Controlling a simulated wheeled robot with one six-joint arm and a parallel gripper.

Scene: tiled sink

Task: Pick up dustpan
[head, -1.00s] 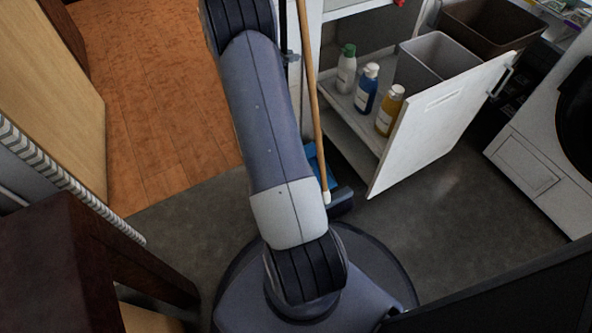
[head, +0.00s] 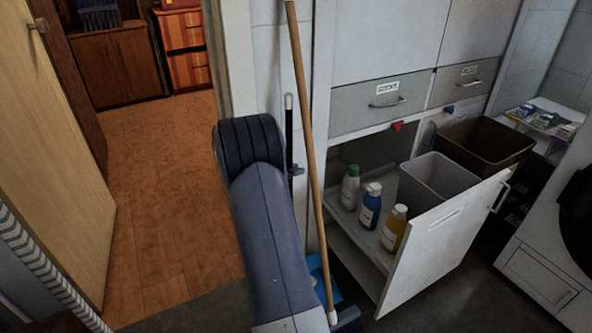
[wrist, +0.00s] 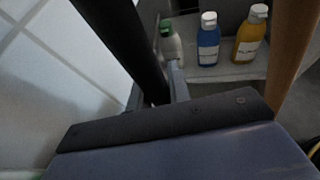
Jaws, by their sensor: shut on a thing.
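The dustpan has an upright black handle with a light grey tip (head: 289,125) and a blue pan (head: 318,270) low on the floor, partly hidden by my arm and the broom stick. In the wrist view the black handle (wrist: 128,45) runs down from the top left, between my fingers. My gripper (wrist: 158,95) is shut on this handle. In the head view only a small dark part of my gripper (head: 296,171) shows beside the handle; my arm hides the rest. The pan is out of the wrist view.
A broom with a wooden stick (head: 308,140) leans close right of the handle. An open white cabinet door (head: 440,245) stands to the right, with bottles (head: 370,205) and bins (head: 435,175) behind it. A tiled wall (wrist: 50,80) is close on the left in the wrist view. A doorway is left.

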